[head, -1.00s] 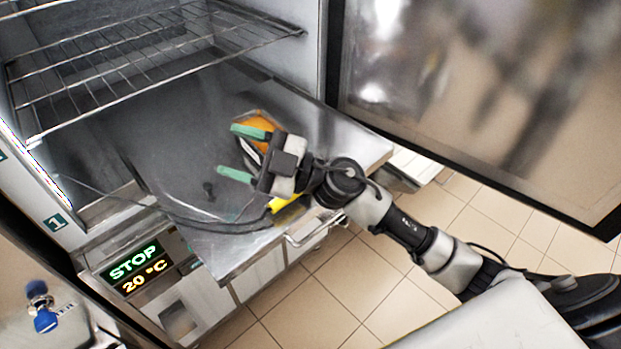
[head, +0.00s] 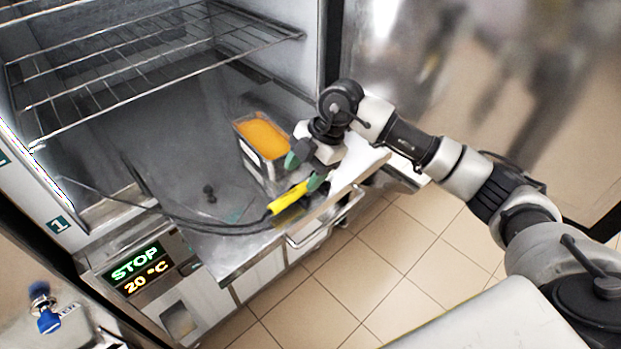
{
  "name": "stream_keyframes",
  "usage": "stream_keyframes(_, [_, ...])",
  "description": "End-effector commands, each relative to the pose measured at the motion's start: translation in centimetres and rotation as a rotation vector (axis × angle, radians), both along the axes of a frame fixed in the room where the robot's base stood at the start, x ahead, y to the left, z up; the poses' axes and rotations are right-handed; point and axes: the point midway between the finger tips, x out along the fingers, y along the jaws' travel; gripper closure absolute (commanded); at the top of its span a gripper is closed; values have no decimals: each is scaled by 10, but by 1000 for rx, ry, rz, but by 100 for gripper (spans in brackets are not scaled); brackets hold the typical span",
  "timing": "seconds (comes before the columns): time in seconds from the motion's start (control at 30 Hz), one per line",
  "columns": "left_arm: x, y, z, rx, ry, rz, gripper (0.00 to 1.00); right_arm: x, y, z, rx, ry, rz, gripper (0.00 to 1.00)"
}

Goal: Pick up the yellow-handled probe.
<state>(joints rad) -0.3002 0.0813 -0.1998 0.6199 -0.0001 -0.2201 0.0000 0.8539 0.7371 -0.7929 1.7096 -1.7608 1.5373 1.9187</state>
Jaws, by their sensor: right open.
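The yellow-handled probe (head: 287,198) lies near the front edge of the pulled-out metal shelf (head: 225,258). Its dark cable runs left from the handle across the shelf toward the cabinet wall. My right gripper (head: 305,170) is open, with green fingertips, just above and at the right end of the yellow handle. One fingertip is beside the container and the other is close to the handle's end; I cannot tell whether it touches. The handle is not between closed fingers. My left gripper is out of view.
A wire rack (head: 150,60) hangs above the shelf at the left. The open freezer door (head: 470,110) is at the right. A display (head: 135,267) reads STOP, 20 °C.

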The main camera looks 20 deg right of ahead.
Motion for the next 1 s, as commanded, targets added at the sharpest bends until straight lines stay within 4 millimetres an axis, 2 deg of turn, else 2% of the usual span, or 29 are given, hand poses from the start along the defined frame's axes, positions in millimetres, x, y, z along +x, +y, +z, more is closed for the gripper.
stream_keyframes(0.27, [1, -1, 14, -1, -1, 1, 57, -2, 16, -18, 3, 3, 5, 44])
stream_keyframes(0.37, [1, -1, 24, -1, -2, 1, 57, -3, 26, -30, 3, 4, 4, 44])
stream_keyframes(0.5, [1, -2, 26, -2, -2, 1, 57, -2, 32, -48, 3, 1, 1, 44])
stream_keyframes(0.77, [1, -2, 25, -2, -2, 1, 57, -2, 34, -53, 2, -1, 3, 44])
stream_keyframes(0.8, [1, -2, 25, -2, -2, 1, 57, -2, 34, -53, 2, -1, 3, 45])
stream_keyframes(0.87, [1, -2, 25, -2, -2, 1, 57, -1, 34, -53, 2, -1, 3, 54])
stream_keyframes(1.0, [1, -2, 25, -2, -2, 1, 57, -1, 34, -53, 2, -1, 3, 76])
